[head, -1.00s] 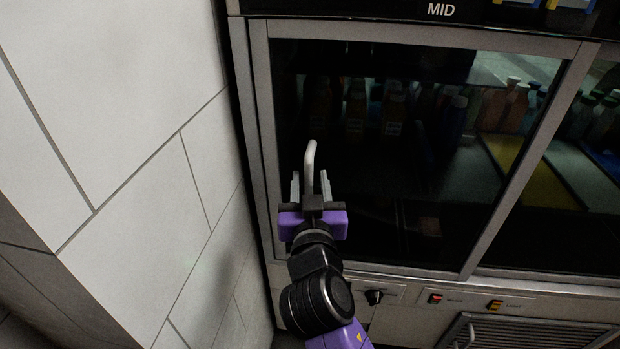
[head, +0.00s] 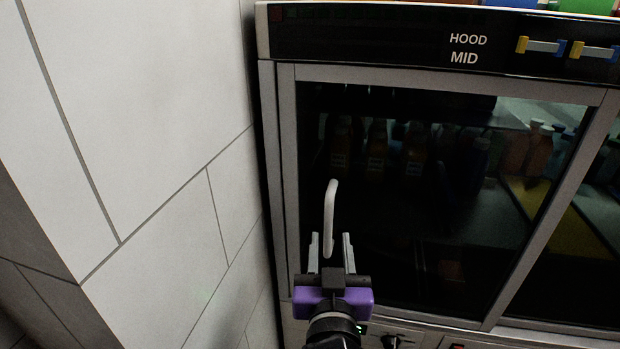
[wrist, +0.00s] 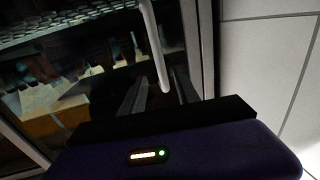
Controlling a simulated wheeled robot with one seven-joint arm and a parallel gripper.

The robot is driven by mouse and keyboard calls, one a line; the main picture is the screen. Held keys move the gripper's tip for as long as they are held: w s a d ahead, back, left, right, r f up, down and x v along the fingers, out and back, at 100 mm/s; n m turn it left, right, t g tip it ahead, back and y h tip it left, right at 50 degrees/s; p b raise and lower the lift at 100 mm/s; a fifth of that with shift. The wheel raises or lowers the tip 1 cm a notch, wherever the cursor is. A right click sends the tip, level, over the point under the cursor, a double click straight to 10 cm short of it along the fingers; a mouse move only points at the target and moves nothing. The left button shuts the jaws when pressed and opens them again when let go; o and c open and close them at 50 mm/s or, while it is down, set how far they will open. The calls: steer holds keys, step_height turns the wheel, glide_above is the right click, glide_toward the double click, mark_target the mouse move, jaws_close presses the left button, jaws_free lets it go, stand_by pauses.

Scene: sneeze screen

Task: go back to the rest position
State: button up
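My gripper (head: 330,242) is open, with its two grey fingers spread apart. It is in front of the glass screen (head: 430,240) of the cabinet, near its lower left. A pale curved handle (head: 331,205) stands at the left part of the screen. In the head view its lower end shows between or just beyond my fingertips; I cannot tell if they touch. The handle also shows in the wrist view (wrist: 153,45), above the dark gripper body. Nothing is seen held.
A pale tiled wall (head: 150,140) stands close on the left. The cabinet's metal frame (head: 284,170) borders the glass. Several bottles (head: 378,150) show dimly behind it. A panel marked HOOD MID (head: 380,35) runs above, and a knob (head: 397,342) sits below.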

steer(key=s+a+r+n+t+y+p, duration=0.1)
steer(key=s+a+n+t+y, duration=0.1)
steer(key=s+a+n+y, duration=0.25)
steer(key=s+d+m+g+p, duration=0.1)
steer(key=s+d+p, duration=0.2)
steer(key=s, duration=0.8)
steer(key=s+d+f+m+g+h+p, duration=0.1)
steer(key=s+d+p, duration=0.3)
steer(key=s+d, duration=0.4)
steer(key=s+d+f+m+g+h+p, duration=0.1)
steer(key=s+d+g+p, duration=0.2)
steer(key=s, duration=1.3)
steer(key=d, duration=0.3)
steer(key=shift+d+p, duration=0.2)
steer(key=shift+p, duration=0.1)
steer(key=shift+s, duration=0.1)
